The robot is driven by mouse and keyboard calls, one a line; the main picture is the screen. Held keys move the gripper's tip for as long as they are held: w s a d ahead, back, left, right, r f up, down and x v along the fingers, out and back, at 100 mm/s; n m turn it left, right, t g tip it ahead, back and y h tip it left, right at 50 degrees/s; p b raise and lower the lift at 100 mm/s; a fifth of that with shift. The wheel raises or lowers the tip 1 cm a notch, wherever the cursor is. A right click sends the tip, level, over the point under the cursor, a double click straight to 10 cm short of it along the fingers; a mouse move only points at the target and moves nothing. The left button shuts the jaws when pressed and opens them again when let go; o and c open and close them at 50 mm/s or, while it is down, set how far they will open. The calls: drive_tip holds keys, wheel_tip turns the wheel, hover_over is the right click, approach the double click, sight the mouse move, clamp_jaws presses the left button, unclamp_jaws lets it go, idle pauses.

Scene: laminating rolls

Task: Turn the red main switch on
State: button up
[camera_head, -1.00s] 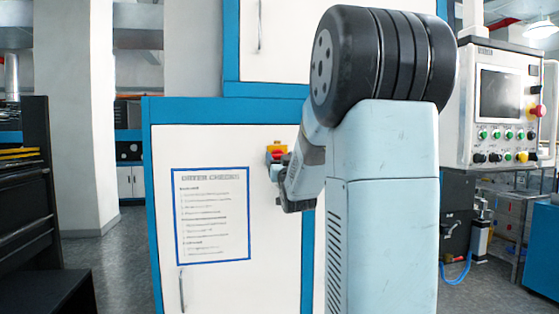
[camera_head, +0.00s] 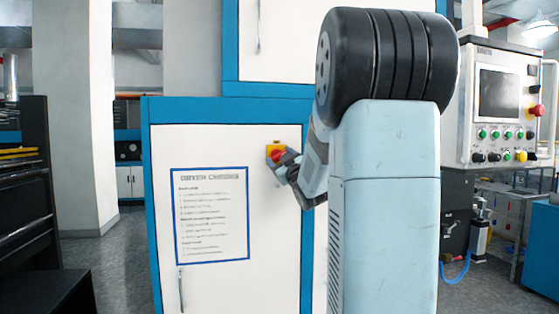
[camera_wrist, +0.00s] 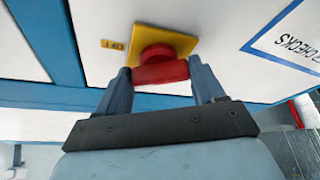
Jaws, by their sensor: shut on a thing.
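The red main switch (camera_wrist: 160,70) is a red knob on a yellow plate (camera_wrist: 120,35), mounted on the white cabinet door. A small yellow label beside the plate appears to read OFF, upside down in the wrist view. In the head view the yellow plate (camera_head: 285,147) shows near the door's upper right, with part of the red knob (camera_head: 275,155) visible. My gripper (camera_wrist: 160,78) is shut on the red knob, one finger on each side of its bar. In the head view my gripper (camera_head: 279,161) partly covers the knob.
A printed checklist with a blue border (camera_head: 212,215) is on the door, left of the switch. The door has a handle (camera_head: 181,290) low down. A control panel (camera_head: 500,105) with buttons stands at right. A dark cabinet (camera_head: 30,190) is at far left.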

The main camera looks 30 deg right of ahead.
drive_tip(key=n+g+y, duration=0.1)
drive_tip(key=n, duration=0.3)
drive_tip(key=n+g+y, duration=0.1)
drive_tip(key=n, duration=0.4)
drive_tip(key=n+g+y, duration=0.2)
drive_tip(key=n, duration=0.2)
drive_tip(key=shift+n, duration=0.4)
drive_tip(key=shift+a, duration=0.1)
drive_tip(key=o, duration=1)
drive_tip(key=shift+r, duration=0.1)
drive_tip(key=shift+o, duration=0.2)
